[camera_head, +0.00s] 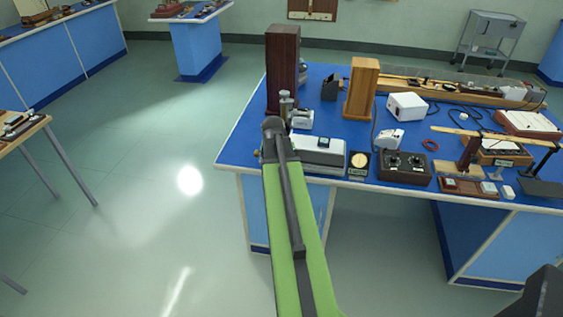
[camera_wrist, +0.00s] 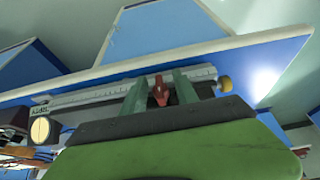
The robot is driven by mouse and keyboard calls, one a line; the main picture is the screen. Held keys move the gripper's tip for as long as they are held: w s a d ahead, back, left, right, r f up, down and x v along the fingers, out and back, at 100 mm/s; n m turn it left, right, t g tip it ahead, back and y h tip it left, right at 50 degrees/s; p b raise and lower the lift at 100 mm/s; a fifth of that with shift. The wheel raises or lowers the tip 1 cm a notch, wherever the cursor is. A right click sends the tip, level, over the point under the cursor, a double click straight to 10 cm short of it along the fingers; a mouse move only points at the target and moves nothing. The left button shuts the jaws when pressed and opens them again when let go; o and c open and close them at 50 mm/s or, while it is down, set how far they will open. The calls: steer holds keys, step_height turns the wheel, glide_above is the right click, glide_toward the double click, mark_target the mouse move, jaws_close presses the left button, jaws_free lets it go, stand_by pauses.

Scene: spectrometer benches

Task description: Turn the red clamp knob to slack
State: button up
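In the wrist view, the red clamp knob (camera_wrist: 159,91) sits in front of a long pale scale bar (camera_wrist: 95,97) near the bench edge. My gripper (camera_wrist: 160,77) has its two grey-green fingers apart, one on each side of the knob. A gap shows beside the knob on both sides, so the fingers do not look closed on it. The knob's lower part is hidden near the gripper body. In the head view my arm reaches the bench's near left corner; the knob and fingertips cannot be made out there.
A brass-coloured round knob (camera_wrist: 224,84) is at the bar's right end. A round cream dial (camera_wrist: 41,129) is at the left.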

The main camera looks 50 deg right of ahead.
steer(key=shift+o, duration=0.2)
steer(key=shift+r, duration=0.25)
steer(key=p+v, duration=1.6)
steer(key=v, duration=0.1)
steer(key=shift+w, duration=0.1)
